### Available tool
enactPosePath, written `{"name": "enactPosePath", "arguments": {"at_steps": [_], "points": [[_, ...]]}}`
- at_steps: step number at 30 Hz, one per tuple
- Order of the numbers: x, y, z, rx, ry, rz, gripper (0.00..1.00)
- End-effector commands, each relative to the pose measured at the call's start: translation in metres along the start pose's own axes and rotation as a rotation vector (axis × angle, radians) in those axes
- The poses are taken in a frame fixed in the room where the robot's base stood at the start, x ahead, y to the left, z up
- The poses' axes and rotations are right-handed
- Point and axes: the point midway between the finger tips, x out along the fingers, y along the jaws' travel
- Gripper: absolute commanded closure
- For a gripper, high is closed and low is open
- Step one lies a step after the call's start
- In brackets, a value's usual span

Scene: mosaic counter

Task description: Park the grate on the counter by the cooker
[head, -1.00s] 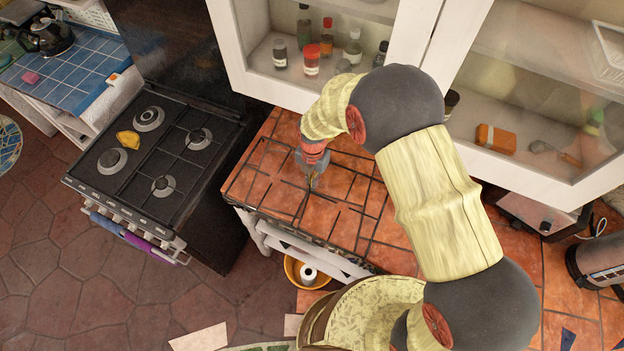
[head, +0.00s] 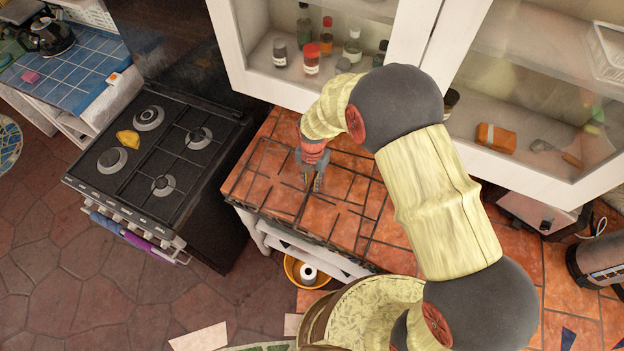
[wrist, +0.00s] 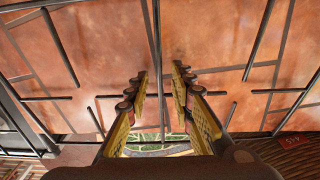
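The grate is a thin dark metal frame with crossing bars, lying on the orange-tiled counter (head: 238,185) just right of the black cooker (head: 215,180). Its bars (wrist: 260,45) spread across the wrist view over the tiles. My gripper (head: 313,183) points down over the middle of the grate. In the wrist view its two yellow-sided fingers (wrist: 159,80) stand apart, with one long bar running in the gap between them. The fingers do not press on the bar. Part of the grate's right side is close to my arm in the head view.
A white glass-fronted cabinet (head: 230,50) with bottles stands behind the counter. A yellow object (head: 128,139) lies on the cooker top. A yellow bowl (head: 293,272) is below the counter's front edge. The tiled counter continues to the right, with appliances there.

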Motion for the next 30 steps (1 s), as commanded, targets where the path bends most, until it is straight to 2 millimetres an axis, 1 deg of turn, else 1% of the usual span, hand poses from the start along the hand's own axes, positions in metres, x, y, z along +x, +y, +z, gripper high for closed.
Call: {"name": "enactPosePath", "arguments": {"at_steps": [2, 5, 8, 15, 18, 21, 25, 30], "points": [[-0.003, 0.0, 0.0, 0.0, 0.0, 0.0, 0.76], [-0.012, 0.001, 0.001, 0.0, -0.002, 0.002, 0.76], [-0.029, 0.001, 0.001, 0.0, -0.002, 0.002, 0.76], [-0.079, 0.001, 0.001, 0.0, -0.003, 0.003, 0.76], [-0.097, 0.001, 0.001, 0.0, -0.003, 0.003, 0.76], [-0.109, 0.0, 0.0, 0.0, -0.001, 0.001, 0.76], [-0.119, 0.0, 0.0, 0.0, 0.0, 0.0, 0.76], [-0.123, 0.0, 0.0, 0.0, 0.0, 0.0, 0.76]]}}
